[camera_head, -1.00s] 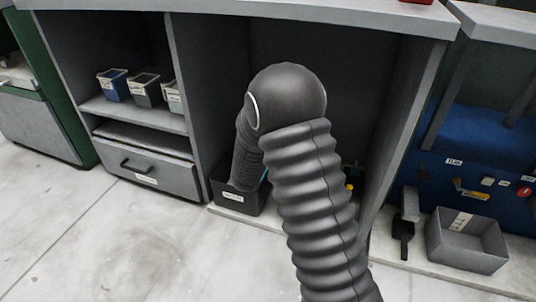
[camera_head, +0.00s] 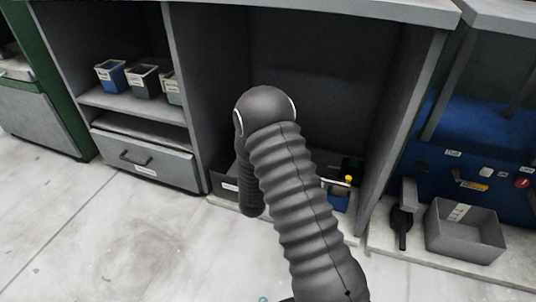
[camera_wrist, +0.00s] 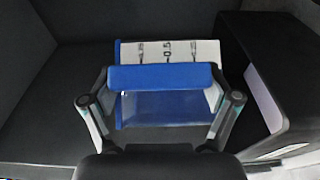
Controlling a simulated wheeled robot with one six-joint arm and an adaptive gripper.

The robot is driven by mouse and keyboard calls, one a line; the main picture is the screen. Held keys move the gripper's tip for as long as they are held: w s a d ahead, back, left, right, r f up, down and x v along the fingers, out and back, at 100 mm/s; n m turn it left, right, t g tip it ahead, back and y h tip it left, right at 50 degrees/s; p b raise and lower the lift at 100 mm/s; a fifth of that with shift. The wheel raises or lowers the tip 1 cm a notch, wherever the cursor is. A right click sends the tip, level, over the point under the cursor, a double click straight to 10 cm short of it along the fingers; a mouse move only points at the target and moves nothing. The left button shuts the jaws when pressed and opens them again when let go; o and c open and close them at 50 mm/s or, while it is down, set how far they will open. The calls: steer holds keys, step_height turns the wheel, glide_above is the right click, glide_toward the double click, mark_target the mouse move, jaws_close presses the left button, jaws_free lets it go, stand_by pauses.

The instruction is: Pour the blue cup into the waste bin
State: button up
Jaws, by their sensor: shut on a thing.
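In the wrist view, the blue cup (camera_wrist: 165,106) is between the two fingers of my gripper (camera_wrist: 160,84). My gripper is shut on it. A white strip with dark scale marks shows at its far side. I cannot make out any contents. A dark bin (camera_wrist: 245,50) with a white label stands close on the right in that view. In the head view, my arm hides my gripper, and the dark labelled bin (camera_head: 222,182) is partly behind the arm. A small blue thing with a yellow top (camera_head: 338,198) shows right of the arm; I cannot tell whether it is the held cup.
A shelf on the left holds several small labelled tubs (camera_head: 143,82) above a drawer (camera_head: 145,160). A grey open tray (camera_head: 465,240) and a dark tool (camera_head: 402,220) are at the lower right. The cabinet's side panels flank my arm; the floor in front is clear.

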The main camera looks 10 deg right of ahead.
steer(key=shift+r, duration=0.1)
steer(key=shift+r, duration=1.45)
